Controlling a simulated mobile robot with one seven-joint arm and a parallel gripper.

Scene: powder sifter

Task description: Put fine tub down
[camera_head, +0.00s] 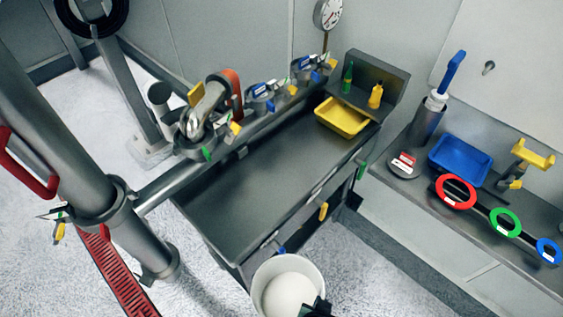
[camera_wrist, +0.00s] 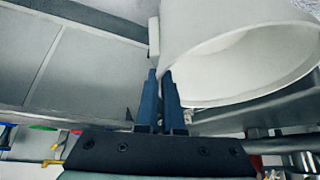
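The fine tub appears to be the round white tub (camera_head: 262,279) at the bottom of the head view, with white inside it. In the wrist view the tub (camera_wrist: 190,38) fills the upper right, its open mouth facing right. My gripper (camera_head: 318,308) shows only as a dark piece at the tub's near right rim in the head view. In the wrist view my gripper (camera_wrist: 161,78) has its two dark blue fingers close together at the tub's rim, with the wall edge running between them. The tub's underside is hidden.
A dark steel bench (camera_head: 235,205) with a yellow tray (camera_head: 342,117) stands just behind the tub. A side shelf (camera_head: 405,187) at right holds a blue tray (camera_head: 460,153) and coloured rings. A large pipe (camera_head: 75,150) stands at left. Pale floor (camera_head: 375,285) is open right of the tub.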

